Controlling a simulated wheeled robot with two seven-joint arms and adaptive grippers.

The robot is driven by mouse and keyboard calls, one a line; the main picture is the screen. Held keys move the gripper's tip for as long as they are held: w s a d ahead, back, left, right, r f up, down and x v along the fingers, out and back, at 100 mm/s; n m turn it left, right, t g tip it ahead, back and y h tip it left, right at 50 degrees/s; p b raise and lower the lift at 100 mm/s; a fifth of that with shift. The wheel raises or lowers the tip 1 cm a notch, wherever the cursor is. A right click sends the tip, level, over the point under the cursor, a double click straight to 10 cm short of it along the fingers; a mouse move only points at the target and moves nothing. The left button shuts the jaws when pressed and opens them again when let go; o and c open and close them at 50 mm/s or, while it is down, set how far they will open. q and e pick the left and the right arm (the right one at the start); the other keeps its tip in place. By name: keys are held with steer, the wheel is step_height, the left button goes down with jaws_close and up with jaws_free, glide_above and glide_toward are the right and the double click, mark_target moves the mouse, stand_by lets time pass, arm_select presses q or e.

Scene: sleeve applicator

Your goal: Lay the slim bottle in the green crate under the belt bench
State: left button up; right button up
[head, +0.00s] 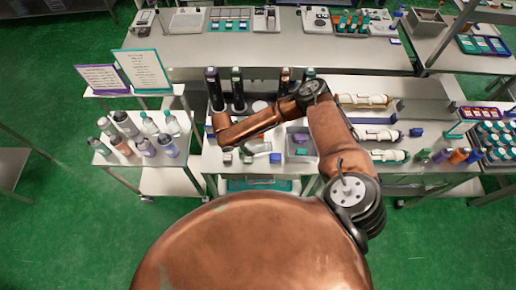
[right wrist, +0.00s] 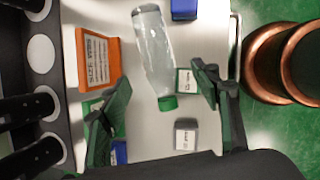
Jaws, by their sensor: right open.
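The slim bottle (right wrist: 153,50) is clear with a green cap and lies on its side on the light bench top in the right wrist view. In the head view it seems to be the pale shape (head: 258,148) beside my right arm's end. My right gripper (right wrist: 161,78) is open above the bench, one finger on each side of the bottle's capped end, with gaps between fingers and bottle. The green crate (head: 262,184) shows in part on the shelf under the bench; its inside is mostly hidden. My left gripper is not in view.
Near the bottle are an orange labelled box (right wrist: 96,58), a blue block (right wrist: 185,8), a green-and-white box (right wrist: 186,82) and a grey box (right wrist: 185,134). Dark upright cylinders (head: 237,90) stand behind. A side table (head: 105,160) with several bottles is at left.

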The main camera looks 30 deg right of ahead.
mark_target(254, 147)
steer(key=shift+w+d, duration=0.15)
steer(key=shift+d, duration=0.4)
steer(key=p+x, duration=0.2)
steer(key=x, duration=0.5)
steer(key=shift+a+f, duration=0.1)
steer(key=shift+f, duration=0.1)
steer(key=shift+c, duration=0.4)
steer(key=c, duration=1.4)
jaws_close()
steer(key=shift+r, duration=0.15)
